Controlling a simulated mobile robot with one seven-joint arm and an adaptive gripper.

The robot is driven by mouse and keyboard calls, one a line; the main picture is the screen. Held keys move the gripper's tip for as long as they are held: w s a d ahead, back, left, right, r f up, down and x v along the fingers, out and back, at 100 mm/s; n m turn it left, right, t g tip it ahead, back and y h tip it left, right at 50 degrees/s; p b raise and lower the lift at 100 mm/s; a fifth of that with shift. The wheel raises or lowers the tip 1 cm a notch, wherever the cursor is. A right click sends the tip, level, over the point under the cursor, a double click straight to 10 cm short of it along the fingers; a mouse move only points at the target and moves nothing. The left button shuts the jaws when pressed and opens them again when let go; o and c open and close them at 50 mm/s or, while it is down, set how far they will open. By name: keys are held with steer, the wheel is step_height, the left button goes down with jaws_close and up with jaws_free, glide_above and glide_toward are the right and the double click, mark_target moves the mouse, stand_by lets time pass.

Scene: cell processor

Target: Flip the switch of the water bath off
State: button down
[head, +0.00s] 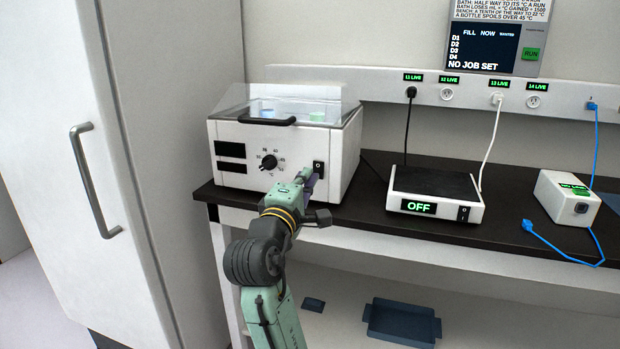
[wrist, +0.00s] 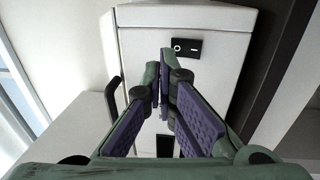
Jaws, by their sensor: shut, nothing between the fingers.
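The water bath (head: 226,133) is a white box with a clear lid, a black handle and a dial (head: 268,162). It stands at the left end of the black bench. Its black rocker switch (head: 319,168) is at the right of the front face. In the wrist view the switch (wrist: 187,47) carries a circle and a bar mark, and sits just beyond my fingertips. My gripper (head: 308,178) is shut and empty, close in front of the water bath near the switch. I cannot tell whether the fingertips touch it. Both displays on the bath are dark.
A black-topped device (head: 435,184) reading OFF stands right of the bath. A white box (head: 566,198) with a blue cable is farther right. A socket rail (head: 470,96) runs behind. A tall cabinet (head: 50,60) with a handle bounds the left side.

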steer(key=r+b+v, duration=0.1)
steer(key=v, duration=0.5)
steer(key=shift+s, duration=0.4)
steer(key=shift+a, duration=0.15)
